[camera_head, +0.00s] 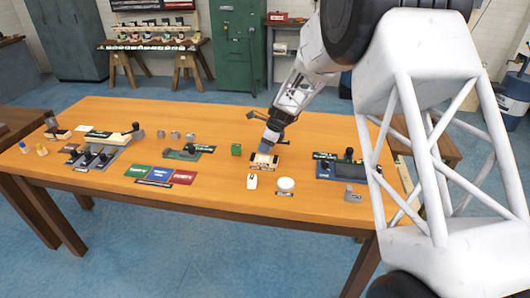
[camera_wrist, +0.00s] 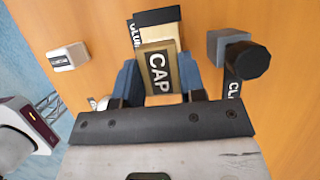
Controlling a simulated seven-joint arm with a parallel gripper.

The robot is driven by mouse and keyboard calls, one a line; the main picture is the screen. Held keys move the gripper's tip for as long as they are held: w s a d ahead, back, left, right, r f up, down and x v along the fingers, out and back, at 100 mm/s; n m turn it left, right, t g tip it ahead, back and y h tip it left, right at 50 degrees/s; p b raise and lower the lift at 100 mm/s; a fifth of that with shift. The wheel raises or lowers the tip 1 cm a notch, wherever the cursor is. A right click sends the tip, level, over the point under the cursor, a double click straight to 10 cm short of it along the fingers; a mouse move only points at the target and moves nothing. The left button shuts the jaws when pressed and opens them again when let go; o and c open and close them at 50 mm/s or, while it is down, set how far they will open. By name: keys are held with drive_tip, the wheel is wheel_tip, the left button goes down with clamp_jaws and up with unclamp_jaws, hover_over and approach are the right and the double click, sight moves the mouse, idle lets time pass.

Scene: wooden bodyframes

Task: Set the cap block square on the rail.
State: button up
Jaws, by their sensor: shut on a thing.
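The cap block (camera_wrist: 158,72) is a light wooden block with a black "CAP" label. In the wrist view it sits between the two blue fingers of my gripper (camera_wrist: 159,80), which is shut on it. Just beyond it is a wooden piece with dark sides and a partly hidden label (camera_wrist: 155,27), which may be the rail. In the head view my gripper (camera_head: 266,150) points down over a small wooden piece with a dark base (camera_head: 263,162). I cannot tell whether the cap block touches the piece or lies square to it.
A dark blue fixture (camera_head: 340,168) is at the right. A dark knob (camera_wrist: 247,61) is close on the right in the wrist view.

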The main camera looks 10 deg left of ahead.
drive_tip(key=shift+f, duration=1.6)
drive_tip(key=shift+f, duration=0.2)
drive_tip(key=o, duration=0.9)
drive_tip(key=shift+r, duration=0.2)
drive_tip(key=v, duration=1.2)
drive_tip(key=shift+d, duration=0.1)
